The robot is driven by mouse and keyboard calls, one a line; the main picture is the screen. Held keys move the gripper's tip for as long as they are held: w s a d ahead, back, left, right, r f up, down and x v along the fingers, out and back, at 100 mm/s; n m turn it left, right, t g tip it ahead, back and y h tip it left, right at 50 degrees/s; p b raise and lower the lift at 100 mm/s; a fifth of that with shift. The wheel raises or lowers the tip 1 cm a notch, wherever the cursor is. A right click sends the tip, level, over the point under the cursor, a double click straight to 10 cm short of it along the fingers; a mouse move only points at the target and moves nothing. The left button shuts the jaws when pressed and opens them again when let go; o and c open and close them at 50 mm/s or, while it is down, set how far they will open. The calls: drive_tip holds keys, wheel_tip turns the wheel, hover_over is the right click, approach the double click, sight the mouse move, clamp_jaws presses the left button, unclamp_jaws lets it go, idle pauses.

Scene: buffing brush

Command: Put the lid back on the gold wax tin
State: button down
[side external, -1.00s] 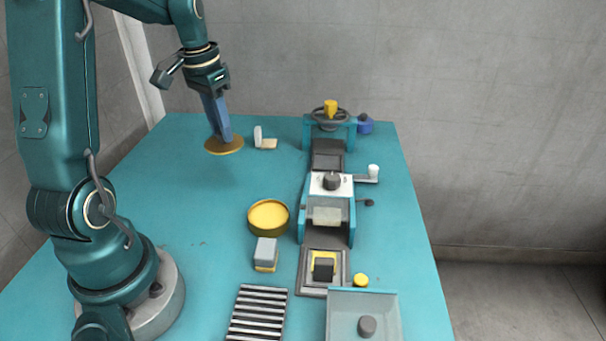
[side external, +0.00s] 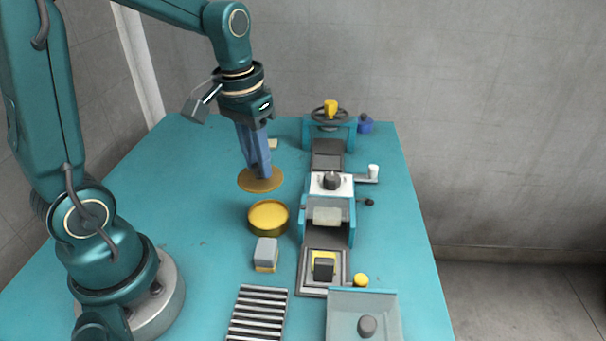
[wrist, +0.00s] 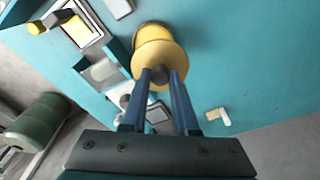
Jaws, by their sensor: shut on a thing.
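The gold wax tin (side external: 268,218) stands open on the teal table, its yellow wax showing. The tin (wrist: 151,29) also shows in the wrist view, partly hidden behind the lid. My gripper (side external: 262,174) is shut on the gold lid (side external: 248,183), a flat disc held roughly level. The lid is apart from the tin, above and behind it in the side view. In the wrist view the blue fingers of my gripper (wrist: 160,76) close on a small dark knob in the middle of the lid (wrist: 150,57).
A teal machine with a white-topped block (side external: 345,183) and a crank stands right of the tin. A grey-and-yellow block (side external: 266,253) sits in front of it. A slatted rack (side external: 258,312) and grey tray (side external: 386,305) lie nearer.

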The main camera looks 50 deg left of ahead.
sight(262, 182)
drive_tip(key=shift+d+m, duration=0.3)
drive_tip(key=shift+d, duration=0.4)
drive_tip(key=shift+f, duration=3.1)
drive_tip(key=shift+f, duration=0.15)
drive_tip(key=c, duration=0.6)
unclamp_jaws()
drive_tip(key=o, duration=0.5)
